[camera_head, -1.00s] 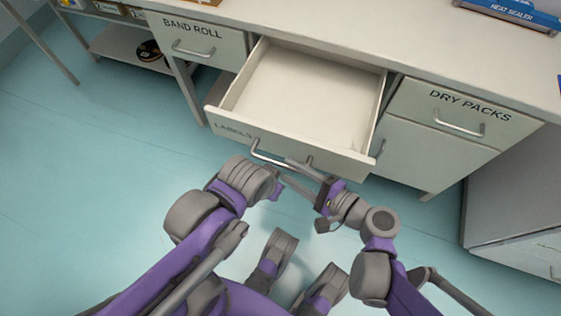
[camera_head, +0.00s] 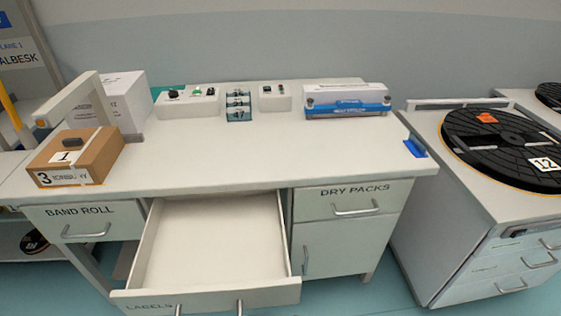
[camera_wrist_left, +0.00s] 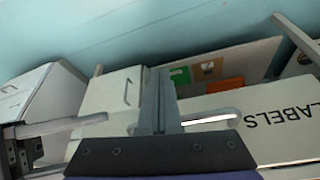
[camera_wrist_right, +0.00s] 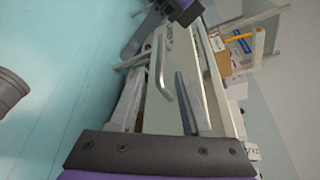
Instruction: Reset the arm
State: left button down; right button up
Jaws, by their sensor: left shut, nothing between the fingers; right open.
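The pulled-out LABELS drawer (camera_head: 215,240) shows in the head view, and its visible inside is empty. Its face, with the word LABELS, shows in the left wrist view (camera_wrist_left: 285,118). My left gripper (camera_wrist_left: 160,85) is shut and empty in front of that face; a grey handle bar (camera_wrist_left: 212,118) shows beside its fingers, contact unclear. My right gripper (camera_wrist_right: 160,78) is open; a drawer handle (camera_wrist_right: 163,72) appears between its fingers in the picture, and I cannot tell how deep. Neither gripper shows in the head view now.
The bench (camera_head: 230,155) carries a brown box (camera_head: 75,157), a white box (camera_head: 122,102), control boxes (camera_head: 187,103) and a blue-white heat sealer (camera_head: 345,100). BAND ROLL (camera_head: 85,222) and DRY PACKS (camera_head: 350,203) drawers are shut. A cabinet with a black reel (camera_head: 500,148) stands right.

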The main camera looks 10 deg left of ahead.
jog(key=shift+f, duration=0.1)
jog(key=s+d+f+n+t+h, duration=0.1)
jog(key=d+f+n+t+h, duration=0.2)
jog(key=d+h, duration=0.75)
jog(key=s+d+f+n+h, duration=0.2)
jog(key=d+n+h, duration=0.25)
jog(key=d, duration=1.05)
pick_arm(q)
notch_tip(320, 180, up, 24)
jog(key=w+t+p, duration=0.1)
jog(key=p, duration=1.9)
jog(key=shift+w+f+p, duration=0.2)
jog(key=shift+w+p, duration=0.05)
jog(key=shift+p, duration=0.1)
pick_arm(e)
notch_tip(320, 180, up, 24)
jog(key=w+t, duration=0.1)
jog(key=shift+w+d+f+h, duration=0.2)
jog(key=shift+w+d+h, duration=0.1)
jog(key=shift+d, duration=0.15)
